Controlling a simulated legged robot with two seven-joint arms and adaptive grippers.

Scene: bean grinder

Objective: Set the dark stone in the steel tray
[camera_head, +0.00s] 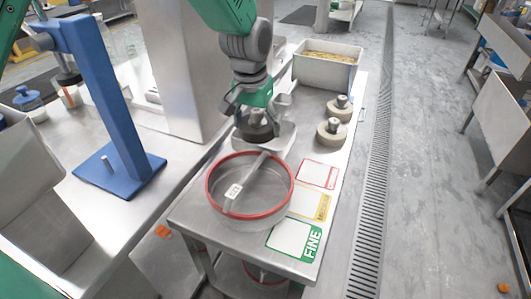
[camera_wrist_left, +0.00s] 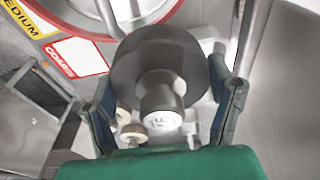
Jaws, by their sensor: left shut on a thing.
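The dark stone (camera_head: 258,133) is a dark round disc with a grey knob; it also shows large in the left wrist view (camera_wrist_left: 133,62). My left gripper (camera_head: 256,114) is shut on it, with its fingers on either side of the knob in the left wrist view (camera_wrist_left: 166,104). The light grey steel tray (camera_head: 278,143) lies directly below and around the stone on the steel table. Whether the stone touches the tray or hangs just above it, I cannot tell. The gripper hides part of the tray. My right gripper is not in view.
A red-rimmed round sieve (camera_head: 287,203) with a bar across it stands in front. Colored label cards (camera_head: 291,239) lie beside it. Two pale stones (camera_head: 332,131) with knobs stand to the right. A bin (camera_head: 326,72) of grain stands behind. A blue stand (camera_head: 112,103) is at left.

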